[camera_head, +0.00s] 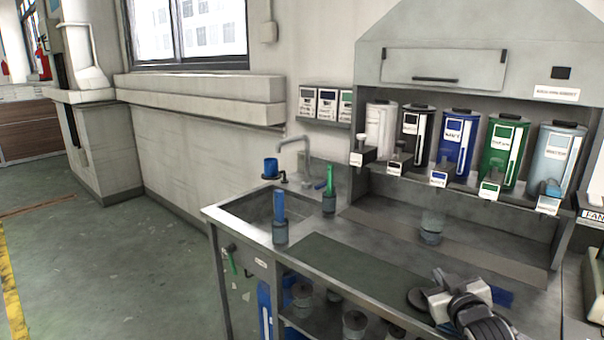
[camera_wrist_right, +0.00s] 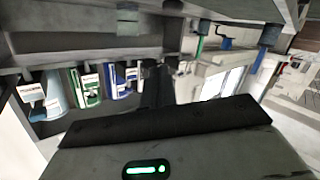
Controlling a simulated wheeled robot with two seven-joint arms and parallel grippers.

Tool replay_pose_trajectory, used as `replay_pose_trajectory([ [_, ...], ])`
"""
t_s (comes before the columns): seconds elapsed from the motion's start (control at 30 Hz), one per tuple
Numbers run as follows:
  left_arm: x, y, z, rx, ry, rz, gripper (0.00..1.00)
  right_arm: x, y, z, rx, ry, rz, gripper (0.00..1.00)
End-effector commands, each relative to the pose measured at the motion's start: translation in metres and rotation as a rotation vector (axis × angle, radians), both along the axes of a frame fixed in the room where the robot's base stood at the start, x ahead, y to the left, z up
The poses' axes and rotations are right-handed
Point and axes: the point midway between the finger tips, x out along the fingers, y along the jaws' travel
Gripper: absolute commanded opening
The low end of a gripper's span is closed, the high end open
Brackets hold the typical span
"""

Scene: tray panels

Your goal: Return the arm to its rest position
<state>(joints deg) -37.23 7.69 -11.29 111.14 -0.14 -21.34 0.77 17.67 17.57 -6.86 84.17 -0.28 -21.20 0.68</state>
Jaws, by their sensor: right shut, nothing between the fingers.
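My right arm reaches into the head view at the lower right, over the front right part of the metal workbench (camera_head: 325,250). Its gripper (camera_head: 437,288) is shut and empty, above the worktop and apart from the dispensers. In the right wrist view the shut gripper (camera_wrist_right: 157,82) shows as a dark shape in the middle, and the scene behind it appears upside down. My left gripper is in neither view.
Several dispenser canisters, one of them blue (camera_head: 457,142), stand in the hood at the back. A clear cup (camera_head: 432,228) sits below them. Blue (camera_head: 280,210) and green (camera_head: 330,183) upright tubes stand by the sink (camera_head: 262,207). Open floor (camera_head: 110,250) lies at the left.

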Motion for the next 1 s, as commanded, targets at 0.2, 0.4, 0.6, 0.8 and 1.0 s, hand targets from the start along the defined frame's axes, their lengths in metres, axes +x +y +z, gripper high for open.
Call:
replay_pose_trajectory([
  [0.2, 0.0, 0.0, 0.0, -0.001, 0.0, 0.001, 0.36, -0.094, 0.055, -0.103, 0.067, 0.174, 0.075, 0.0],
  [0.4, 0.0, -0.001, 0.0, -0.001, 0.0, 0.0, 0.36, -0.214, 0.105, -0.172, 0.165, 0.35, 0.122, 0.0],
  [0.6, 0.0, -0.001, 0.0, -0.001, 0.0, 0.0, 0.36, -0.306, 0.135, -0.196, 0.248, 0.476, 0.133, 0.0],
  [0.8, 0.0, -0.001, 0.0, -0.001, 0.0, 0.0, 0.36, -0.335, 0.144, -0.199, 0.277, 0.515, 0.131, 0.0],
  [1.0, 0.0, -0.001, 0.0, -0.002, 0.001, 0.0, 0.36, -0.335, 0.144, -0.199, 0.276, 0.516, 0.132, 0.0],
])
